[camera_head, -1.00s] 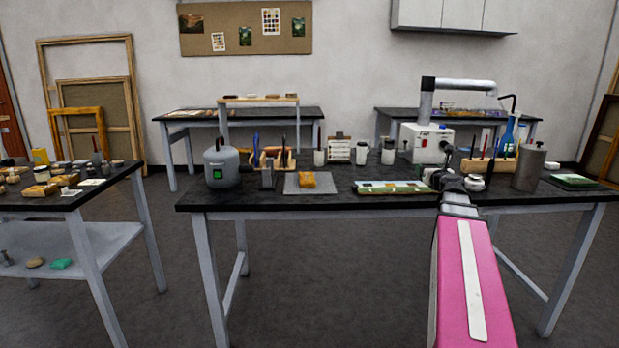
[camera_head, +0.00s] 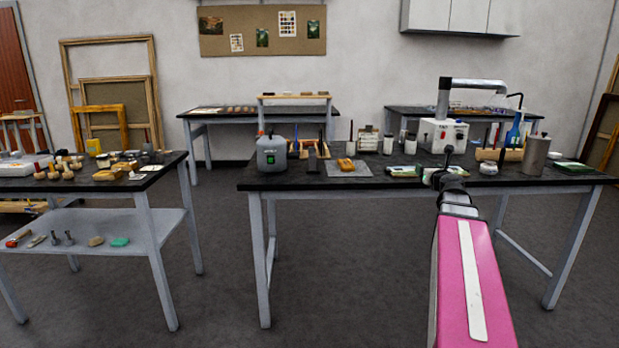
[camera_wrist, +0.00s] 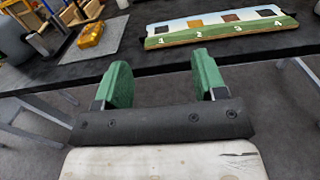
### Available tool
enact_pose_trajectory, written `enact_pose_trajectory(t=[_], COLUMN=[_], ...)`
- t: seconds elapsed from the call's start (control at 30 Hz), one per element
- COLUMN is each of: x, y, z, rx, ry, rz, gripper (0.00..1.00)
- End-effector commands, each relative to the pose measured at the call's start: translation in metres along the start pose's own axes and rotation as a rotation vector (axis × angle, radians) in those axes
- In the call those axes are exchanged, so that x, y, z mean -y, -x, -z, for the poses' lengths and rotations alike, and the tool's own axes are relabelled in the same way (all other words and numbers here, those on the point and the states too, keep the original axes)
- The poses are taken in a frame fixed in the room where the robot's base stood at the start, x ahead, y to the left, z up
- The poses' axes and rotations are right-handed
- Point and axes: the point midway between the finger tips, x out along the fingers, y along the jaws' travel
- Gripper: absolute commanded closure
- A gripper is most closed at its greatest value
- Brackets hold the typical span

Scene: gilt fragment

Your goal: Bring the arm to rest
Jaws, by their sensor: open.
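My pink arm (camera_head: 468,280) reaches forward from the lower right of the head view toward the front edge of the black worktable (camera_head: 340,182). My gripper (camera_wrist: 160,80) shows in the wrist view with two green fingers set wide apart and nothing between them. The fingers point toward the table's front edge and are apart from the things on it. In the head view the gripper itself is largely hidden behind the wrist.
On the worktable are a grey canister (camera_head: 271,153), a yellow block (camera_head: 345,164) on a grey mat, a numbered board (camera_wrist: 222,27) and a white machine (camera_head: 443,135). A side table (camera_head: 160,172) with small items stands left. Dark floor lies open between the tables.

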Motion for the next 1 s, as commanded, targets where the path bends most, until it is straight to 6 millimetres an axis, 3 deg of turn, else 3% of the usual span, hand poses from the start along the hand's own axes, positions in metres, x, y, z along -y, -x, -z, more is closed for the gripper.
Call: enact_pose_trajectory(t=[0.37,0.57,0.77,0.87,1.0], x=[-0.041,-0.077,-0.129,-0.163,-0.207], y=[-0.001,0.004,0.02,0.04,0.085], z=[0.043,0.084,0.148,0.197,0.271], rx=[-0.094,-0.17,-0.262,-0.309,-0.333], ry=[0.26,0.505,0.869,1.134,1.543], rz=[-0.11,-0.231,-0.45,-0.645,-1.015], gripper=[0.35,0.35,0.35,0.35,0.35])
